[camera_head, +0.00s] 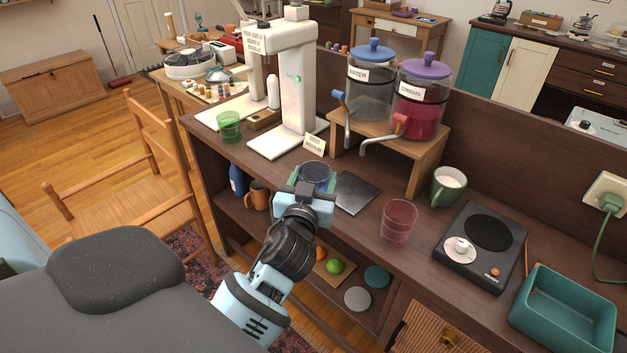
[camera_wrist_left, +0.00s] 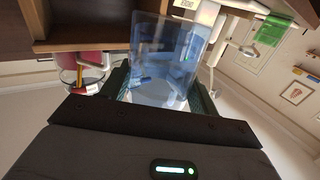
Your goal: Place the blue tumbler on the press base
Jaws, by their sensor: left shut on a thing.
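The blue tumbler (camera_head: 316,174) is held upright between the fingers of my left gripper (camera_head: 312,186), at or above the counter's near edge; I cannot tell its exact height. In the left wrist view the clear blue tumbler (camera_wrist_left: 168,60) fills the space between the gripper's fingers (camera_wrist_left: 165,95). The white press (camera_head: 298,85) stands behind and to the left of the tumbler. Its flat white press base (camera_head: 272,147) lies on the counter and looks empty. My right gripper is not in view.
A green tumbler (camera_head: 229,126) stands left of the base, and a small card (camera_head: 315,144) right of it. A dark square plate (camera_head: 354,193), a red tumbler (camera_head: 398,222), a green mug (camera_head: 448,186) and a hotplate (camera_head: 481,246) stand to the right. Dispensers sit on a wooden stand (camera_head: 420,158).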

